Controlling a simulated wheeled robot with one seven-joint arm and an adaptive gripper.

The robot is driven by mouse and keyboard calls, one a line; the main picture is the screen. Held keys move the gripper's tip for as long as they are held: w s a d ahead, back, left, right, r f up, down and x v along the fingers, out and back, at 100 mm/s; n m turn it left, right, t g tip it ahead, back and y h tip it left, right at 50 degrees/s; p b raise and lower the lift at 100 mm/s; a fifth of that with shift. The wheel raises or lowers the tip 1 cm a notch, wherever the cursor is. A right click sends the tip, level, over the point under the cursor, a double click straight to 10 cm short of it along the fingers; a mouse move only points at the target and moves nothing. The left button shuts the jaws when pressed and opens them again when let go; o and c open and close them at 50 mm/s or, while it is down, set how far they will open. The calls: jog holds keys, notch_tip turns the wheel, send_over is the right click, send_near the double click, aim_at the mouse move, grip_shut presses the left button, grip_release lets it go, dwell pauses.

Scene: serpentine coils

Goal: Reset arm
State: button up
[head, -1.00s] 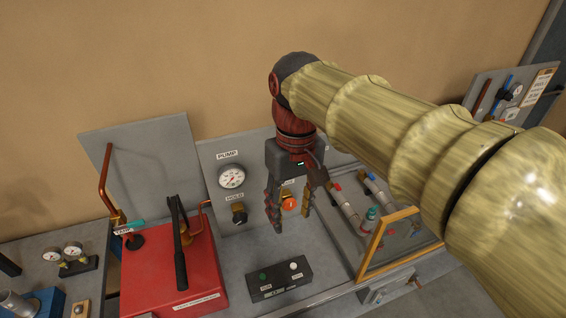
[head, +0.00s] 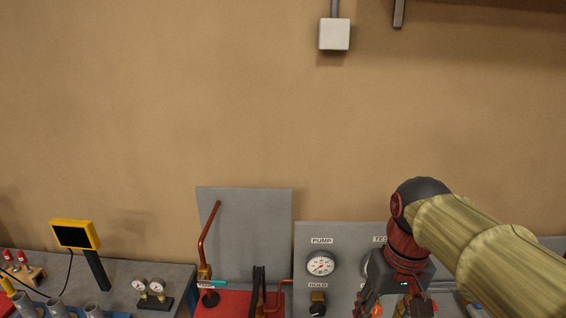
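My arm comes in from the right edge, and my gripper (head: 390,306) hangs at the lower right, pointing down in front of the grey gauge panel (head: 338,262). Its fingers are spread apart at the top, with nothing seen between them except part of an orange knob (head: 377,310) behind. The fingertips run off the bottom edge of the picture. The wrist and gripper hide the right part of the panel, including much of a second gauge.
Left of the panel stand a red box (head: 236,303) with a dark lever and a copper pipe (head: 208,242) before a grey plate. A yellow-framed display (head: 74,235) and small gauges (head: 148,287) stand farther left. The wall above is clear below a white box (head: 334,34).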

jog(key=s+f+t+b, duration=0.2)
jog(key=s+f+b, duration=0.1)
jog(key=f+b, duration=0.7)
jog(key=s+a+f+t+b, duration=0.1)
jog(key=s+f+t+b, duration=0.2)
jog(key=f+b, duration=0.8)
jog(key=shift+s+a+f, duration=0.2)
jog(key=shift+s+f, duration=0.05)
jog(key=shift+f, duration=1.45)
jog(key=shift+c, duration=0.2)
